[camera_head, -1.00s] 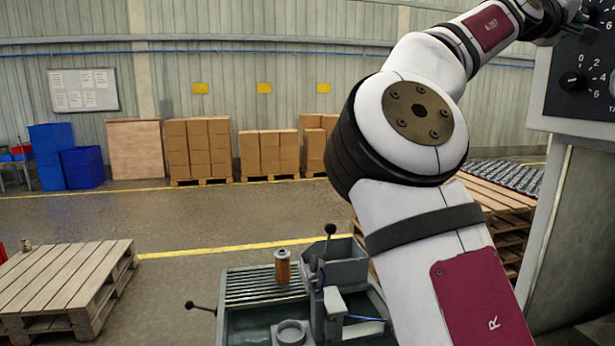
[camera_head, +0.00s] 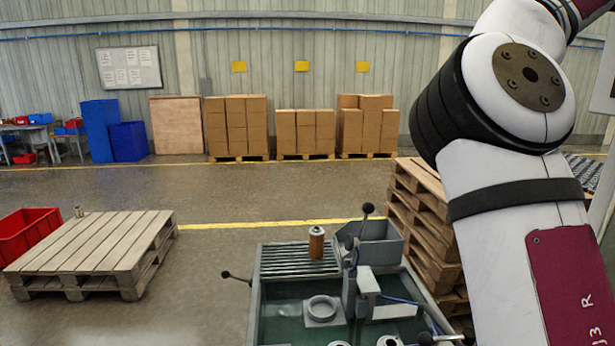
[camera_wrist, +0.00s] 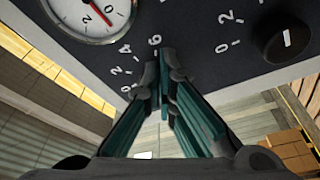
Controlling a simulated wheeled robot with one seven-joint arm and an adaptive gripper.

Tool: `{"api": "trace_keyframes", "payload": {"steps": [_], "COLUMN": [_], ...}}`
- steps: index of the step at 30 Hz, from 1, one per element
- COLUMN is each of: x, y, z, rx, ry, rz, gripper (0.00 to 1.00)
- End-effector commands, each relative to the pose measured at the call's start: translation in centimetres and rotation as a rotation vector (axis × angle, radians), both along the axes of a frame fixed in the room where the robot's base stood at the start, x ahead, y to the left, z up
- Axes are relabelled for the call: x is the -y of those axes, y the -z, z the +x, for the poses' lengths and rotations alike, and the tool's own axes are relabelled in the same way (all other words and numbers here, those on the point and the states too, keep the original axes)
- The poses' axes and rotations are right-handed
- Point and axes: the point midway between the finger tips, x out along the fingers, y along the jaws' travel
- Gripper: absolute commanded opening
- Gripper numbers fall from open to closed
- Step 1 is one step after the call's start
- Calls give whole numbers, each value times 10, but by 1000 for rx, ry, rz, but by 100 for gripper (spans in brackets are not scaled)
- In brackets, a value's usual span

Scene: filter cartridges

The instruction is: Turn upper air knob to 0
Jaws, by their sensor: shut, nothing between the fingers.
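In the wrist view, a dark control panel (camera_wrist: 200,25) with white numerals fills the top. A black knob (camera_wrist: 290,40) with a white pointer mark sits at the right, with a 0 and a 2 to its left. Another number scale (camera_wrist: 125,48) curves near my fingertips; any knob belonging to it is hidden behind the fingers. I cannot tell which knob is the upper air knob. My gripper (camera_wrist: 165,62) is shut and empty, its tips close to this scale; contact cannot be judged. In the head view the gripper and knobs are out of frame.
A round gauge (camera_wrist: 90,10) with a red needle is on the panel. In the head view, a workbench (camera_head: 255,295) bears an orange-brown cartridge (camera_head: 316,243). Stacked pallets (camera_head: 425,215) stand beside it, and a low pallet (camera_head: 95,245) is at left. Floor between is free.

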Motion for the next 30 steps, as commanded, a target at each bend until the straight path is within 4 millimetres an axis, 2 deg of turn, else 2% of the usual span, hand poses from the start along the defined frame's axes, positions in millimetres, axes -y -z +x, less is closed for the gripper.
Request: {"api": "trace_keyframes", "payload": {"steps": [15, 30], "x": [1, 3], "y": [-11, -15], "z": [-7, -10], "rx": [5, 7], "ry": [-1, 4], "rz": [-11, -12], "gripper": [0, 0]}}
